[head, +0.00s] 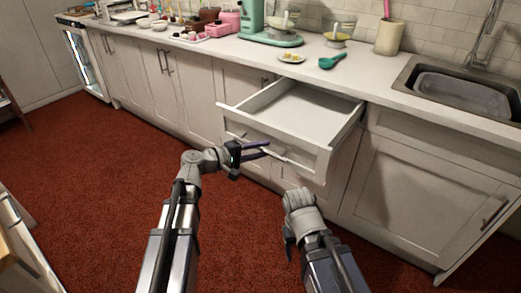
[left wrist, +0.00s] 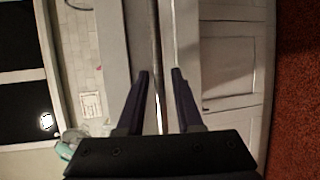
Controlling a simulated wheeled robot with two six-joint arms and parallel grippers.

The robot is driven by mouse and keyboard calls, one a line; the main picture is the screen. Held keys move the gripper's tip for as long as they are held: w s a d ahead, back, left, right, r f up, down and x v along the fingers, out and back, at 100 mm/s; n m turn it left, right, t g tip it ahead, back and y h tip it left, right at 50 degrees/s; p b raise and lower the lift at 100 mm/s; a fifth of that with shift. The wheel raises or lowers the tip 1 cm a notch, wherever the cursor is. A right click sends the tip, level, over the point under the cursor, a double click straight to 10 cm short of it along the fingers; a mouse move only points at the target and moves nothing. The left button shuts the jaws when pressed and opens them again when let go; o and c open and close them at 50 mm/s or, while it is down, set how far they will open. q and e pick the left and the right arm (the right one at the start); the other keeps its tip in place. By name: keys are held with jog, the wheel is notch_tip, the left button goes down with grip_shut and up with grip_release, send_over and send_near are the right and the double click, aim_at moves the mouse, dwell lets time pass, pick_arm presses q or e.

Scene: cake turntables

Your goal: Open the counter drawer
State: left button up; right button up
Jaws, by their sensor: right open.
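The white counter drawer (head: 312,103) is pulled well out of the counter in the head view, and its inside looks empty. Its bar handle (head: 277,153) is on the front panel. My left gripper (head: 268,149) is at the drawer front, with its dark fingers reaching toward the handle. In the left wrist view, its two fingers (left wrist: 161,72) are apart, with a thin bar running between them and a visible gap beside it. My right gripper (head: 289,236) is lower, below and in front of the drawer; its fingers are mostly hidden by its wrist.
A sink (head: 462,90) is at the right. Closed cabinets flank the drawer. The red floor (head: 100,190) at left is clear.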

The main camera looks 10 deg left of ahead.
pick_arm(q)
jog(key=shift+o, duration=0.6)
jog(key=p+v, duration=0.1)
jog(key=v, duration=0.6)
jog(key=shift+s+a, duration=0.3)
jog(key=shift+r, duration=0.15)
